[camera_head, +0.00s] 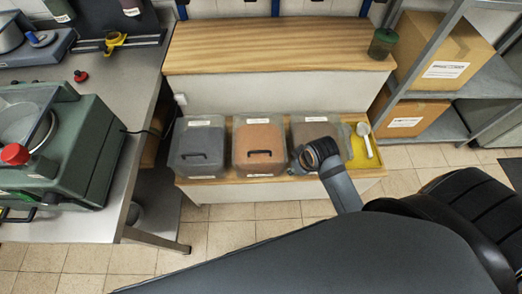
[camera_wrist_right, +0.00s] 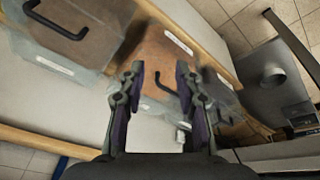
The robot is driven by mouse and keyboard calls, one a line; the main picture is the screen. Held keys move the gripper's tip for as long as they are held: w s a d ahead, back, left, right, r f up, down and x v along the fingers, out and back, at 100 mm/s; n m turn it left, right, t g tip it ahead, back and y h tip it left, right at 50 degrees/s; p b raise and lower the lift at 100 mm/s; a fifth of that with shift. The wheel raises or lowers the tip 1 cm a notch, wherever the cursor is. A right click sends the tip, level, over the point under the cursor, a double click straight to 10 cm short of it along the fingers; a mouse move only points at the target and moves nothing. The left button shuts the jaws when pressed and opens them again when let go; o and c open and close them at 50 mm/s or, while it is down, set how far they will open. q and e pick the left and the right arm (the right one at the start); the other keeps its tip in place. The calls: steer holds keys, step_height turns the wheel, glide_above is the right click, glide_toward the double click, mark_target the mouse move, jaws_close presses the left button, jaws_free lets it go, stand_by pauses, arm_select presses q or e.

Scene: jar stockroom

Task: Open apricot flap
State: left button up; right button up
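The middle bin (camera_head: 259,140) has orange-apricot contents and a dark bar handle (camera_head: 260,153) on its front flap; its label is too small to read. The flap looks closed. In the right wrist view the orange bin (camera_wrist_right: 160,50) lies beyond my right gripper (camera_wrist_right: 159,70), whose two fingers are apart with nothing held. The bin's dark handle (camera_wrist_right: 168,84) shows between and behind the fingers; I cannot tell whether they touch it. In the head view my right arm comes in from the lower right and its fingers cannot be made out. My left gripper is not in view.
A grey bin (camera_head: 198,142) stands left of the orange one. A yellow tray (camera_head: 357,158) with a white scoop (camera_head: 364,138) is further right. A green machine (camera_head: 70,150) sits on the left bench.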

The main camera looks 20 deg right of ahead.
steer(key=w+a+r+n+y, duration=0.1)
steer(key=w+a+n+y, duration=0.3)
steer(key=w+n, duration=0.75)
glide_above(261, 157)
steer(key=shift+m, duration=0.35)
step_height(261, 157, down, 9)
steer(key=shift+f+b, duration=0.15)
steer(key=shift+b, duration=0.3)
jaws_close()
